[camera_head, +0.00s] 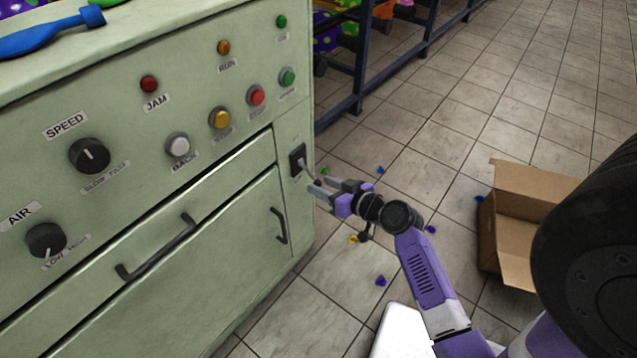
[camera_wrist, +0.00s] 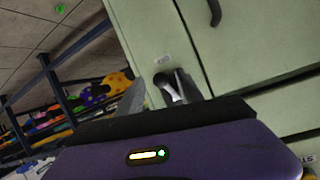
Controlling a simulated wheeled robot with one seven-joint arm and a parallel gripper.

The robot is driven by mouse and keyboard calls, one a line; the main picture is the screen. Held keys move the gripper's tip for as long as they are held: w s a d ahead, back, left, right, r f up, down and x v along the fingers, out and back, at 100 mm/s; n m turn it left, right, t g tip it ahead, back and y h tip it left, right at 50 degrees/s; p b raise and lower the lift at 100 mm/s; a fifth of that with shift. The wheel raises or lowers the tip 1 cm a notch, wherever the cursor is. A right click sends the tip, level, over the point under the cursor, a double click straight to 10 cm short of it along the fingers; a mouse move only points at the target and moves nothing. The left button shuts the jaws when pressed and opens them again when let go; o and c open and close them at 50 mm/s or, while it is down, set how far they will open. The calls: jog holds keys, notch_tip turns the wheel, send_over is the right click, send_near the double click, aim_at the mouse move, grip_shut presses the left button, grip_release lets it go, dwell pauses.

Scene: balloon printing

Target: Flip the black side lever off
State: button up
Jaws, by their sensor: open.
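The black side lever switch (camera_head: 297,160) sits on the green machine's front near its right edge, below the row of buttons. Its light-coloured handle (camera_head: 308,171) sticks out toward my gripper. My gripper (camera_head: 318,188) is open, with its fingertips close to the handle; I cannot tell whether they touch it. In the wrist view, the lever (camera_wrist: 172,92) shows just beyond the gripper (camera_wrist: 175,100), between the fingers, with its lower part hidden. A small label is above it.
The green machine (camera_head: 200,250) has knobs, coloured buttons, lamps and drawer handles (camera_head: 160,250). An open cardboard box (camera_head: 515,220) stands on the tiled floor at right. Small coloured bits lie on the floor. A dark shelf frame (camera_head: 362,60) stands behind.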

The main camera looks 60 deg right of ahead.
jog(key=v, duration=0.5)
jog(key=shift+s+r, duration=0.1)
dwell(0.5)
notch_tip(320, 180, up, 4)
jog(key=s+d+m+h, duration=0.1)
jog(key=s+m+h, duration=0.1)
jog(key=h, duration=0.1)
jog(key=s+a+r+n+t+y, duration=0.1)
jog(key=s+a+r+n+y, duration=0.25)
jog(key=a, duration=0.65)
jog(key=s+a+r+n+y, duration=0.25)
jog(key=s+a, duration=0.25)
jog(key=a, duration=0.5)
jog(key=s+a+r+n+t+y, duration=0.1)
jog(key=s+a+r+n+y, duration=0.2)
jog(key=a, duration=0.8)
notch_tip(320, 180, up, 17)
jog(key=h+p, duration=0.1)
jog(key=p, duration=1.6)
jog(key=shift+s+d+m, duration=0.15)
jog(key=shift+s+m, duration=0.15)
